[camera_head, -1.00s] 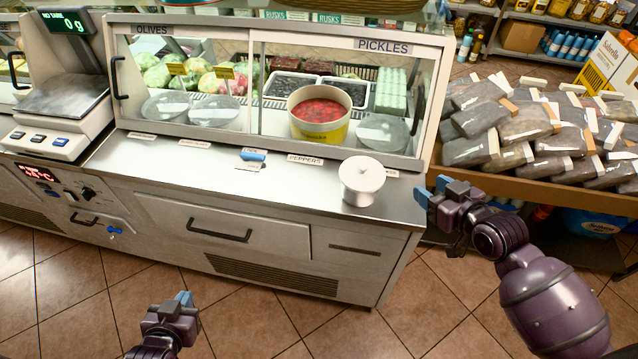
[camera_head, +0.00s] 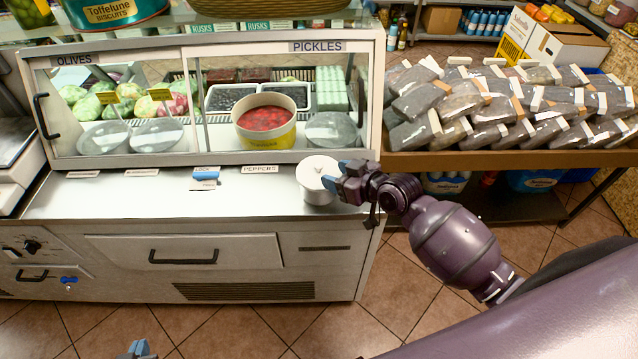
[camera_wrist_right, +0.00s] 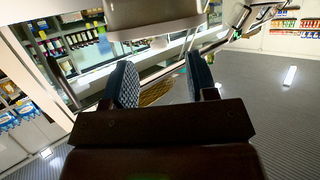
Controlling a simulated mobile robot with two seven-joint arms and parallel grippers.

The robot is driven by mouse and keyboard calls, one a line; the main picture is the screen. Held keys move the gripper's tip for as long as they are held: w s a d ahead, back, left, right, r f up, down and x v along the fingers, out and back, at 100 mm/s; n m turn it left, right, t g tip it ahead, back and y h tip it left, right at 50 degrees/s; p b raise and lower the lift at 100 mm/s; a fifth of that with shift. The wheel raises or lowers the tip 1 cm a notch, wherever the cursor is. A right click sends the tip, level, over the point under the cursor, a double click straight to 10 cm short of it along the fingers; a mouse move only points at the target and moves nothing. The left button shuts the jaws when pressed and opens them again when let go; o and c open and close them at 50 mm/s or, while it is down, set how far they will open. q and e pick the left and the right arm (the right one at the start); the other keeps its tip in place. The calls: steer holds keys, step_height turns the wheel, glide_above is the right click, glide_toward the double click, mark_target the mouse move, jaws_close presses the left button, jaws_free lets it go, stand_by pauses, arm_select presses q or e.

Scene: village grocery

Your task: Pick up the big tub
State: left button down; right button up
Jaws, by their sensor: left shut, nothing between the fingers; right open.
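A big yellow tub (camera_head: 266,140) filled with red food stands behind the glass of the display case, under the PICKLES sign. A smaller white lidded pot (camera_head: 318,178) stands on the counter in front of the glass. My right gripper (camera_head: 336,175) is at the pot's right side, with its blue fingertips overlapping the pot's edge in the head view; contact cannot be told. In the right wrist view its fingers (camera_wrist_right: 165,84) are apart with nothing visibly held. My left gripper (camera_head: 138,350) is shut, low at the bottom edge, mostly cut off.
The glass front (camera_head: 215,110) separates the counter from the food bowls. A blue lock tag (camera_head: 206,173) lies on the counter (camera_head: 110,200). A scale edge is at the left. A table of wrapped packets (camera_head: 490,110) stands to the right. The counter's left half is mostly clear.

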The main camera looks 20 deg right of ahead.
mark_target(321, 167)
steer(key=w, duration=0.1)
steer(key=w+a, duration=0.1)
steer(key=w, duration=0.1)
steer(key=shift+w+a+f, duration=0.2)
steer(key=shift+w+a, duration=0.05)
steer(key=shift+a, duration=0.05)
steer(key=shift+w+a+f, duration=0.25)
steer(key=shift+w, duration=0.15)
jaws_close()
